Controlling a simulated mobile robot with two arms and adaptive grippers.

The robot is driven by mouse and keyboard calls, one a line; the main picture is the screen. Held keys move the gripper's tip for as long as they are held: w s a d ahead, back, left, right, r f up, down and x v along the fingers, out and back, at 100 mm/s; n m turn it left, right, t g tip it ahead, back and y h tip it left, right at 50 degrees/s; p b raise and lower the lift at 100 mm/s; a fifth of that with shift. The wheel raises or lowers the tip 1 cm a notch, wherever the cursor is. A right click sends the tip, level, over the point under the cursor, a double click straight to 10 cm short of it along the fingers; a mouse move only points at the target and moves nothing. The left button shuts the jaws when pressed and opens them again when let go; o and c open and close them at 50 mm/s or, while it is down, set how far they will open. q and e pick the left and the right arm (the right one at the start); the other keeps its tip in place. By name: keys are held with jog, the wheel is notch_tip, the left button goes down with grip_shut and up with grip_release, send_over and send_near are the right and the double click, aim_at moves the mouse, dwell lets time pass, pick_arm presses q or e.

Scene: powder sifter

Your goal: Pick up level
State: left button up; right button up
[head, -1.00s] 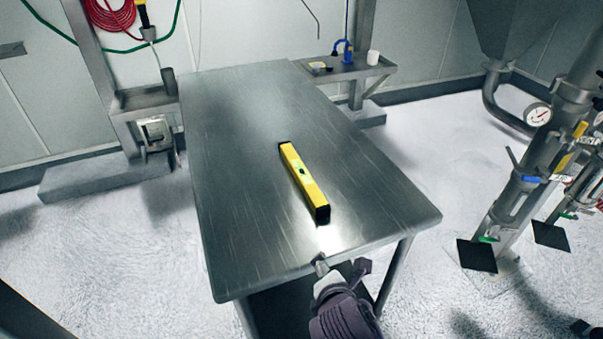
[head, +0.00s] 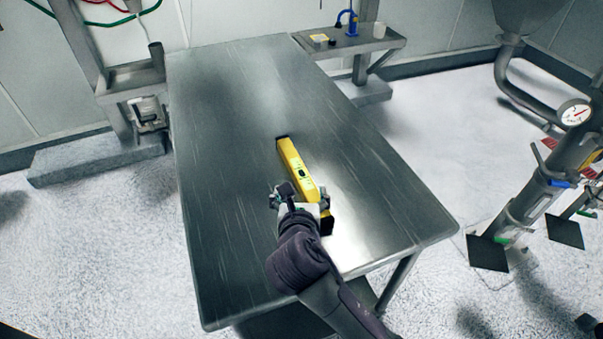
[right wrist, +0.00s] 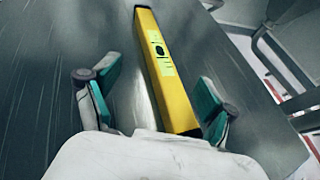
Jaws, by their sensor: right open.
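The yellow level (head: 295,160) with black ends lies on the bare steel table (head: 225,130), running away from me near the middle. My right gripper (head: 300,196) is over the near half of the level, with a finger on either side of it in the head view. In the right wrist view the level (right wrist: 162,65) runs between the two open, teal-padded fingers of the gripper (right wrist: 155,100). My left gripper is not in view.
Another shelf (head: 132,82) is at the far left. Pipework with a gauge (head: 575,112) stands at the right. The rest of the tabletop is clear.

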aim_at(302, 176)
jog(key=x, duration=0.4)
jog(key=shift+w+f, duration=0.2)
jog(key=shift+w, duration=0.05)
jog(key=shift+x, duration=1)
jog(key=x, duration=0.3)
jog(key=shift+w+d+f, duration=0.1)
jog(key=shift+f, duration=0.3)
jog(key=shift+w, duration=0.15)
jog(key=shift+c, duration=0.8)
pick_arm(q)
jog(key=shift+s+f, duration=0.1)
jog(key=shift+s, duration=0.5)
pick_arm(e)
grip_shut()
